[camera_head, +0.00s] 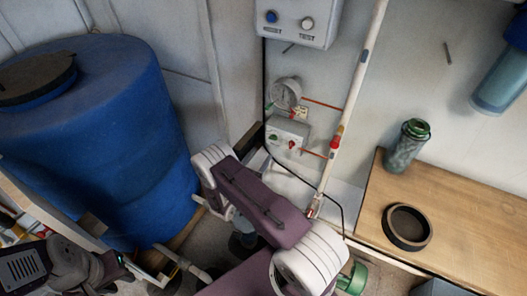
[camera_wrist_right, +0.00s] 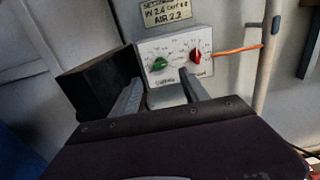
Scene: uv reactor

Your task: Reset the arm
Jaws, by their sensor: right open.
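My right arm (camera_head: 262,205), purple and white, reaches across the lower middle of the head view. Its gripper fingers cannot be made out there. In the right wrist view my right gripper (camera_wrist_right: 161,80) is open and empty, its two grey fingers pointing at a white control box (camera_wrist_right: 172,68). The box carries a green knob (camera_wrist_right: 159,63) and a red knob (camera_wrist_right: 196,56). The fingertips appear just below the knobs, and I cannot tell whether they touch the box. The box also shows on the wall in the head view (camera_head: 289,130). My left gripper (camera_head: 112,265) is at the lower left; its jaws are unclear.
A large blue barrel (camera_head: 100,150) fills the left. A round gauge (camera_head: 284,93) and a white box with buttons (camera_head: 298,20) are above the control box. A slanted white pipe (camera_head: 357,80) runs beside them. A wooden counter (camera_head: 470,215) bears a green bottle (camera_head: 407,148) and a dark ring (camera_head: 407,227).

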